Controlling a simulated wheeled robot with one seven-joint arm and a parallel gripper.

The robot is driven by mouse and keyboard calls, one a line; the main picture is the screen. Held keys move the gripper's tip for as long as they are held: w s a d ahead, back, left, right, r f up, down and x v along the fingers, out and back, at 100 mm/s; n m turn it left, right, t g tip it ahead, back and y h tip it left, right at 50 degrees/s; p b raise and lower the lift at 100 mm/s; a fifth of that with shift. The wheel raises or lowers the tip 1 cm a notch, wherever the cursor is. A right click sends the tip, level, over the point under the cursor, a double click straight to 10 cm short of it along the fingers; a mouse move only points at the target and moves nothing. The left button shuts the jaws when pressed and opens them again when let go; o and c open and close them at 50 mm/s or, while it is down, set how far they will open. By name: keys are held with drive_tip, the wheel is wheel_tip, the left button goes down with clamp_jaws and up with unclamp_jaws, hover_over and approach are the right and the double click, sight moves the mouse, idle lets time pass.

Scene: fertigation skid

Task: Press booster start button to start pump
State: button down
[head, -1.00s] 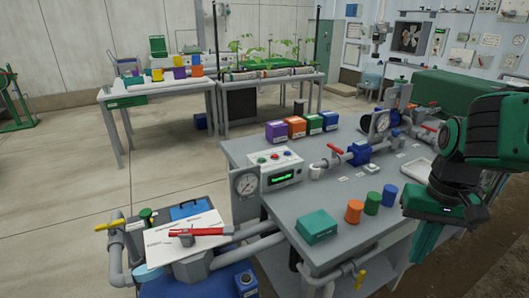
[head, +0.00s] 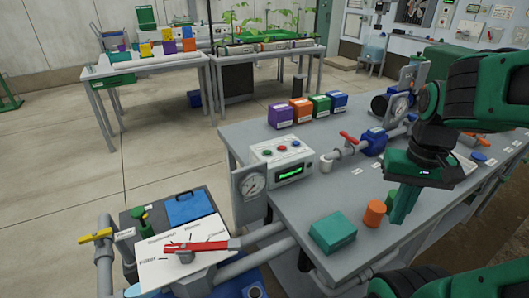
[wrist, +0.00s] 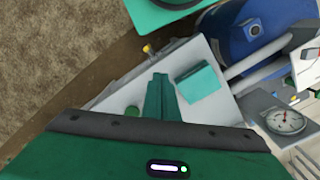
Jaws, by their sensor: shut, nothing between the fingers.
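The control box (head: 283,162) stands on the grey bench in the head view, behind the pressure gauge. My gripper (head: 396,218) points down over the right part of the bench, well right of the box, and is shut and empty. In the wrist view its closed fingers (wrist: 160,80) point towards the bench, beside a teal box (wrist: 197,82).
The teal box (head: 333,232) and an orange cylinder (head: 374,213) stand on the near bench. A red-handled valve (head: 350,138) and pipework lie right of the control box. The gauge (head: 250,185) stands at its left front. Coloured boxes (head: 301,110) line the back.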

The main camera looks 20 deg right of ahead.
wheel_tip(320, 180, up, 5)
drive_tip(key=t+y, duration=0.2)
drive_tip(key=t, duration=0.7)
hover_over(270, 153)
drive_tip(key=shift+a+r+n, duration=0.15)
drive_tip(key=shift+r+n, duration=0.05)
drive_tip(key=shift+n, duration=0.2)
drive_tip(key=shift+f, duration=0.1)
drive_tip(key=shift+f, duration=4.3)
drive_tip(key=shift+f, duration=0.2)
drive_tip(key=shift+f, duration=0.2)
